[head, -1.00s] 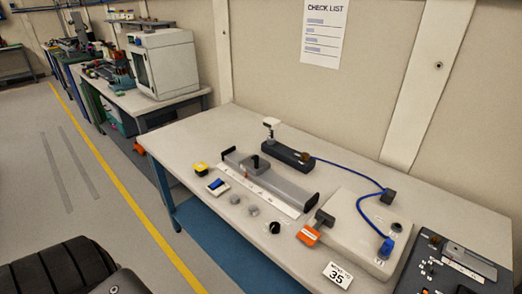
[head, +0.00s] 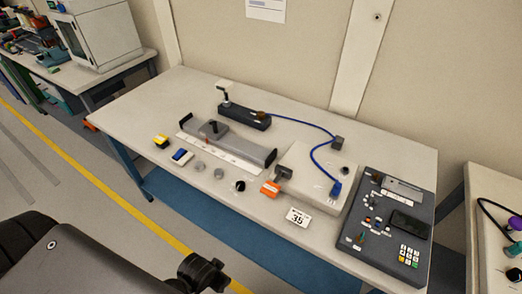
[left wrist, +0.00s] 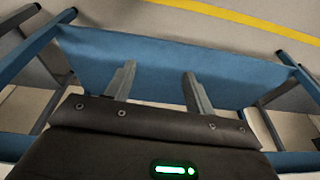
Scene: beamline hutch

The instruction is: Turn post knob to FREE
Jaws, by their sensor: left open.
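On the bench (head: 110,118), a dark grey block (head: 236,116) carries an upright post with a pale top (head: 224,88) at its left end and a brown knob (head: 262,114) at its right end. In front of it is a grey rail (head: 228,142) with a black knob (head: 213,126). A small black knob (head: 239,185) stands near the front edge. I cannot tell which is the post knob, and no FREE marking is readable. My left gripper (left wrist: 156,84) is open and empty in the left wrist view, with blue bench framework and floor beyond it. My right gripper is not seen.
A pale box (head: 312,170) with a blue cable (head: 312,128), an orange-tabbed piece (head: 271,188) and a "35" card (head: 298,217) are right of the rail. A dark control panel (head: 385,235) fills the right end. Yellow and blue pieces (head: 182,157) lie left.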

